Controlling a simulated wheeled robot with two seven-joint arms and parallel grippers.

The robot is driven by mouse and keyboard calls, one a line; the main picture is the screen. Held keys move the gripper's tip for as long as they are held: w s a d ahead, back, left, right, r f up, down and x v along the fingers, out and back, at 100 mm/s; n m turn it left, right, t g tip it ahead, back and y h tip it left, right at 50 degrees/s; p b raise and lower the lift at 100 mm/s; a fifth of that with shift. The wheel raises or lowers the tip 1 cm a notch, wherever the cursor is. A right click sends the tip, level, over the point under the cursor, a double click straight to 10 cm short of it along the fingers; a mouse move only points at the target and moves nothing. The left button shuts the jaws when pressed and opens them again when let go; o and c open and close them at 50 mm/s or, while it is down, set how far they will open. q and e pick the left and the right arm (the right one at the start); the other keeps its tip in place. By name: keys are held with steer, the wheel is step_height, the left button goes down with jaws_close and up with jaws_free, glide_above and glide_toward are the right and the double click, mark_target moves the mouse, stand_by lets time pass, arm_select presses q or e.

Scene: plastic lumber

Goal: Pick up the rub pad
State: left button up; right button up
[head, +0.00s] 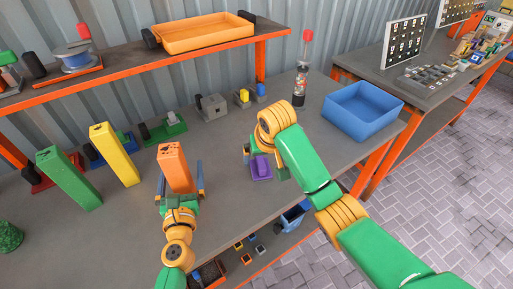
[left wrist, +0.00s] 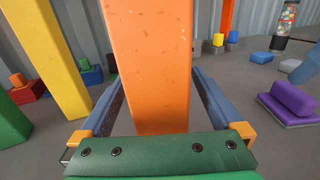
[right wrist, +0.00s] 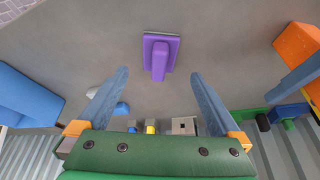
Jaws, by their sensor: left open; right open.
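The rub pad is most likely the purple block with a raised handle (head: 261,168) on the grey table, below my right gripper (head: 264,161). In the right wrist view the purple pad (right wrist: 158,58) lies beyond the fingertips, roughly centred between them, and nothing is between the fingers. My right gripper is open; its arm partly hides the pad's surroundings in the head view. My left gripper (head: 180,182) is open, with its fingers either side of an upright orange block (head: 174,166). The left wrist view shows this block (left wrist: 150,60) up close; whether the fingers touch it is unclear.
Tall green (head: 69,178) and yellow (head: 115,154) blocks stand left of the orange one. An orange tray (head: 205,35) is on the back shelf. Table around the pad is mostly clear.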

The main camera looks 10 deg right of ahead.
mark_target(261, 162)
steer(key=x, duration=0.4)
steer(key=w+x, duration=0.1)
steer(key=x, duration=0.3)
steer(key=c, duration=1.4)
step_height(261, 162, up, 10)
steer(key=shift+r, duration=0.1)
